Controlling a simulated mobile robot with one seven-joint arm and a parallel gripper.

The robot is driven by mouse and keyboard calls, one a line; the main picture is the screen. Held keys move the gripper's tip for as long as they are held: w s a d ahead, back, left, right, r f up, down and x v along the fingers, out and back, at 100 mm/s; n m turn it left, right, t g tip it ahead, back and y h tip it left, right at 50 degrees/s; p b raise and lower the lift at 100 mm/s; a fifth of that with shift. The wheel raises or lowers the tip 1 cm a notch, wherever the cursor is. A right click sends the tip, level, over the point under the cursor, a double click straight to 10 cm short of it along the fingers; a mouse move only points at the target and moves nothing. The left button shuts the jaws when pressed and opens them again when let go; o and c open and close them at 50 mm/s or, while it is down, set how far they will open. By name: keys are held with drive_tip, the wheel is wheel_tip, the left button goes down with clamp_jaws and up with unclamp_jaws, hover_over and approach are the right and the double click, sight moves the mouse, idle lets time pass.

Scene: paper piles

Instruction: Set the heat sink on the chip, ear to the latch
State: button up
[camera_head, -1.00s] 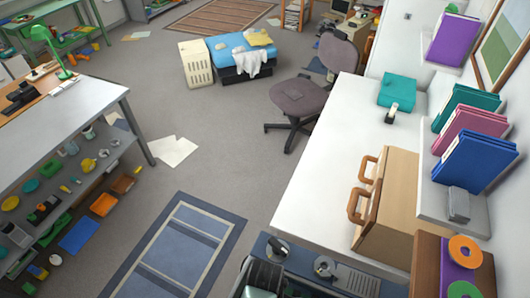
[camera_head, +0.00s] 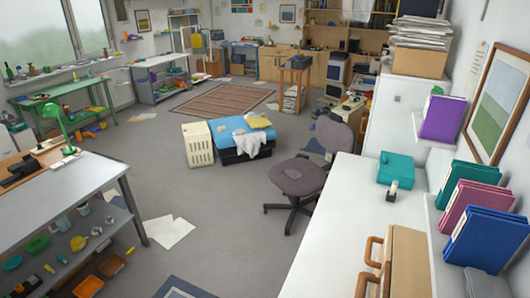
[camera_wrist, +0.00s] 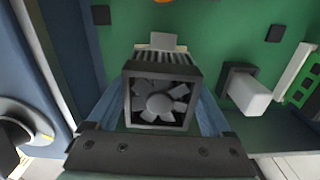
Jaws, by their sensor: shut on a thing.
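In the wrist view my gripper (camera_wrist: 160,125) is shut on the heat sink (camera_wrist: 160,97), a dark finned block with a grey fan on its near face. A blue-grey finger shows on each side of it. A light grey tab (camera_wrist: 163,42) shows at its far edge; I cannot tell whether this is the ear or a part behind it. The green board (camera_wrist: 225,35) spreads beyond. A dark bracket with a pale block (camera_wrist: 248,92) stands to the right, apart from the heat sink; I cannot tell whether it is the latch. The chip is not visible. The head view shows neither gripper nor heat sink.
In the wrist view a pale slotted strip (camera_wrist: 294,66) runs along the right, and a blue surface (camera_wrist: 35,70) lies at the left. In the head view a white counter (camera_head: 325,235) stands right of an office chair (camera_head: 300,175). Grey floor (camera_head: 225,195) is open at the centre.

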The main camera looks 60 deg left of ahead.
drive_tip(key=shift+f+b, duration=0.45)
drive_tip(key=shift+f, duration=0.15)
drive_tip(key=o, duration=1.5)
drive_tip(key=shift+o, duration=0.2)
wheel_tip(320, 180, up, 13)
drive_tip(key=shift+b, duration=0.35)
